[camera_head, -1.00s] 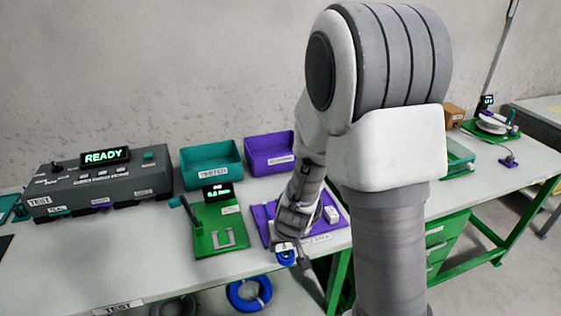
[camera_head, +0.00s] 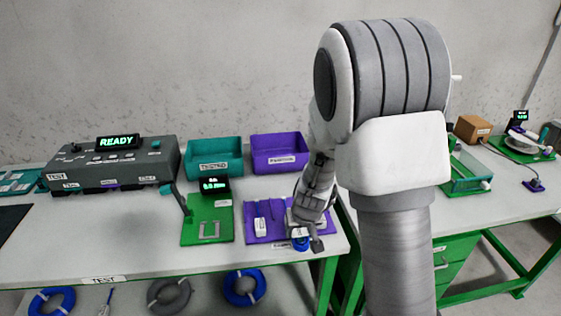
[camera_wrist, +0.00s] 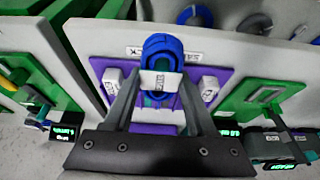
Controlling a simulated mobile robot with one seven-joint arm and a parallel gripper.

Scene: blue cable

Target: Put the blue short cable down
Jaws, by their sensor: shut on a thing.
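My gripper (camera_head: 304,234) reaches down over the front right part of the purple mat (camera_head: 262,208) on the near table. It is shut on the blue short cable (camera_head: 300,244), a small coil with a white label band. In the wrist view the cable (camera_wrist: 162,42) stands between the two fingertips of my gripper (camera_wrist: 158,82), in front of the purple mat (camera_wrist: 218,73). Whether the coil touches the mat or is held above it I cannot tell. My gripper hides part of the coil in the head view.
White blocks (camera_head: 260,226) stand on the mat. A green fixture (camera_head: 222,230) is to its left, with teal (camera_head: 213,168) and purple (camera_head: 280,166) bins behind. A grey tester (camera_head: 112,163) reads READY. Larger coils, such as a blue one (camera_head: 231,290), show below the table edge.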

